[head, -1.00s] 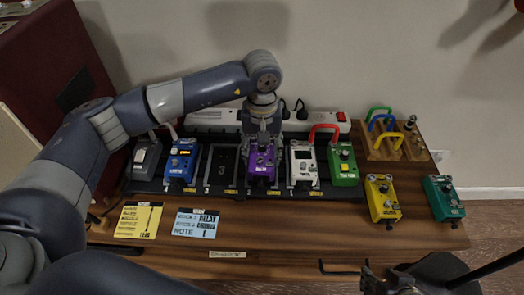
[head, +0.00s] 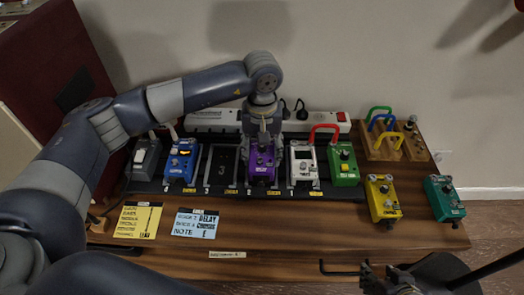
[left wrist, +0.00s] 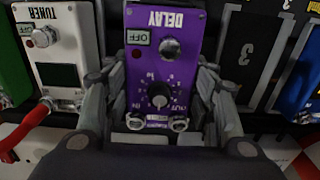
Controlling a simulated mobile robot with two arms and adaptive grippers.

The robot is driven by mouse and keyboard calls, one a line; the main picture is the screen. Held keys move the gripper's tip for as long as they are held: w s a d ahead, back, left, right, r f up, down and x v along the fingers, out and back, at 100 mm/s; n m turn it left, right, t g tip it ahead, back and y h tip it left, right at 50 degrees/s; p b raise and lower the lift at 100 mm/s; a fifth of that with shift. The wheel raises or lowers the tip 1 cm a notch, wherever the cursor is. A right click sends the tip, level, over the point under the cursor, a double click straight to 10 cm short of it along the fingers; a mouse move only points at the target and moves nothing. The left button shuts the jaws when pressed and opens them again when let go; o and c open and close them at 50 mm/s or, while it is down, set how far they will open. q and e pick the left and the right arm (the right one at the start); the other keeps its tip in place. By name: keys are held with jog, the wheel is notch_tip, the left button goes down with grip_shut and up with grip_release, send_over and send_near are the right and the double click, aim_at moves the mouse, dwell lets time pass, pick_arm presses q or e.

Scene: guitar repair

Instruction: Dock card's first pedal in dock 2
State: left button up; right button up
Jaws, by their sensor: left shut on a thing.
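The purple DELAY pedal (head: 262,165) stands in the pedalboard row, between the empty slot marked 3 (head: 222,168) and the white TUNER pedal (head: 303,164). My left gripper (head: 261,140) is shut on its back end from above; in the left wrist view the fingers flank the purple pedal (left wrist: 160,65) on both sides. The number of its own slot is hidden beneath it. The blue card (head: 195,224) lies on the bench front; DELAY is readable on its top line, the rest is unclear. My right gripper (head: 390,280) shows partly at the bottom edge, its jaw state unclear.
A blue pedal (head: 181,164), a grey pedal (head: 144,160) and a green pedal (head: 343,165) share the row. A red cable (head: 322,128) arches behind. Yellow (head: 382,198) and teal (head: 444,198) pedals stand at right. A yellow card (head: 138,220) lies front left.

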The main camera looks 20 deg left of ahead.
pick_arm(q)
jog(key=shift+f, duration=0.2)
pick_arm(e)
jog(key=shift+w+a+r+t, duration=0.15)
jog(key=shift+w+r+t, duration=0.1)
jog(key=shift+w, duration=0.2)
jog(key=shift+w+a+r+t, duration=0.1)
jog(key=shift+w+t, duration=0.15)
jog(key=shift+w, duration=0.15)
pick_arm(q)
jog(key=shift+f+b, duration=0.3)
jog(key=shift+b, duration=0.15)
pick_arm(e)
jog(key=shift+w+a+f+t+y, duration=0.1)
jog(key=shift+w+a+t+y, duration=0.2)
jog(key=shift+a, duration=0.2)
dwell(1.1)
pick_arm(q)
jog(key=o, duration=1.8)
jog(key=shift+s, duration=0.1)
